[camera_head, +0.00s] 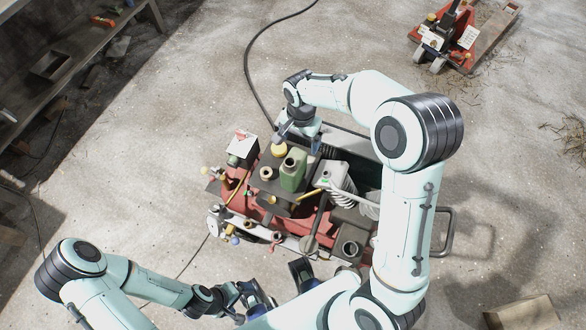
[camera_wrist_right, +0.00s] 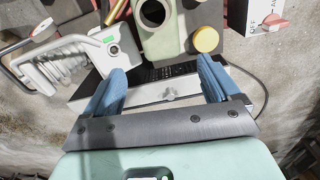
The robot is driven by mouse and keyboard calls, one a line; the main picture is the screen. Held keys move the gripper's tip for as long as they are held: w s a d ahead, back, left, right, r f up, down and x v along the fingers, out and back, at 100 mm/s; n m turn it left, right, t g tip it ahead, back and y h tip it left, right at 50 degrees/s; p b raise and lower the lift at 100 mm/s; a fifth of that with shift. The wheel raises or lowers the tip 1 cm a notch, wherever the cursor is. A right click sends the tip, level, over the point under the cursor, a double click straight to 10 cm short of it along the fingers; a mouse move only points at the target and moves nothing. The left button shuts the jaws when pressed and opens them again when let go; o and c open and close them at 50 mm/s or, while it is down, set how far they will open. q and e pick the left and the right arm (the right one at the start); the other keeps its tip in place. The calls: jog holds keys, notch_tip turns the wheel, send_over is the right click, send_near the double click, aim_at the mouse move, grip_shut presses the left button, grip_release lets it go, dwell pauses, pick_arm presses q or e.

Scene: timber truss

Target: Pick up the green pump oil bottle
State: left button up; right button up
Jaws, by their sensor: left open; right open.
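The green pump oil bottle (camera_head: 293,170) stands on the red pump cart, its open dark neck facing up. In the right wrist view the bottle (camera_wrist_right: 172,42) is at the top middle, just beyond the fingertips and roughly between their lines. My right gripper (camera_head: 299,138) is open, with blue fingers, above the far side of the cart behind the bottle. Its empty jaws (camera_wrist_right: 160,72) also show in the wrist view. My left gripper (camera_head: 260,298) is open near the bottom of the head view, in front of the cart and away from the bottle.
A workbench (camera_head: 80,50) stands at the upper left. A second red cart (camera_head: 463,37) is at the upper right.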

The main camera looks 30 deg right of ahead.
aim_at(299, 150)
jog(key=f, duration=0.7)
jog(key=shift+w+d+f, duration=0.1)
jog(key=shift+w+f, duration=0.15)
jog(key=shift+f, duration=0.1)
jog(key=c, duration=1.4)
jog(key=shift+r, duration=0.3)
notch_tip(299, 150, up, 19)
jog(key=p, duration=0.1)
jog(key=shift+r+p, duration=0.15)
jog(key=shift+p, duration=0.25)
jog(key=shift+r, duration=0.1)
